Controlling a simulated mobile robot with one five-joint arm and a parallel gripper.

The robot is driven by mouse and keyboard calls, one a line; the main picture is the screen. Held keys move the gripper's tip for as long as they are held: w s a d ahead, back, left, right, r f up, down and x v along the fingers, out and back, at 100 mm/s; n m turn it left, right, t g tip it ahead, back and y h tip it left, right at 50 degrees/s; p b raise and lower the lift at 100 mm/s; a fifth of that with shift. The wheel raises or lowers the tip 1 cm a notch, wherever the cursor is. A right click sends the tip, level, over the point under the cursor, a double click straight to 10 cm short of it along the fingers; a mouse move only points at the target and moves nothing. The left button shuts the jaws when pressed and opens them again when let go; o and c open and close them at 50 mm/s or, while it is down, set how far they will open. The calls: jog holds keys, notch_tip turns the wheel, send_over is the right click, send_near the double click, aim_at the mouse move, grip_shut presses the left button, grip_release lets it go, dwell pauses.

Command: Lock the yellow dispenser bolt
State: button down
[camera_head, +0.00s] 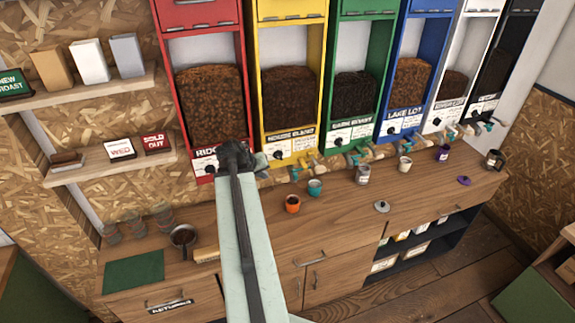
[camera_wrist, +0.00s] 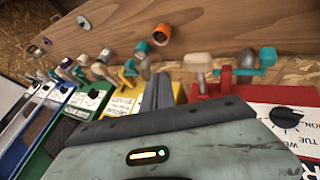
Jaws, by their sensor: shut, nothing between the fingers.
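The yellow dispenser (camera_head: 257,70) stands between the red and green ones in the head view, filled with dark beans. Its front has a white card and a black knob (camera_head: 270,155). In the wrist view its yellow front (camera_wrist: 180,92) is partly hidden behind my gripper (camera_wrist: 158,82). A yellow fitting (camera_wrist: 127,74) shows beside the fingers there; I cannot tell whether it is the bolt or its setting. My gripper is shut and empty, in front of the yellow dispenser's lower front. In the head view, my arm's end (camera_head: 240,158) covers the area between the red and yellow dispensers.
The red dispenser (camera_head: 162,45) is close on the left, with red fittings (camera_wrist: 226,80) near my gripper. The green dispenser (camera_head: 327,70) adjoins on the right. Orange (camera_head: 292,204) and teal (camera_head: 315,188) cups stand on the wooden counter (camera_head: 340,215) below.

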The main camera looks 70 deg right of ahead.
jog(key=s+d+f+b, duration=0.5)
jog(key=d+f+b, duration=0.2)
jog(key=d+b, duration=0.1)
jog(key=shift+s+d+f, duration=0.25)
jog(key=shift+s+d, duration=0.15)
jog(key=shift+d, duration=0.35)
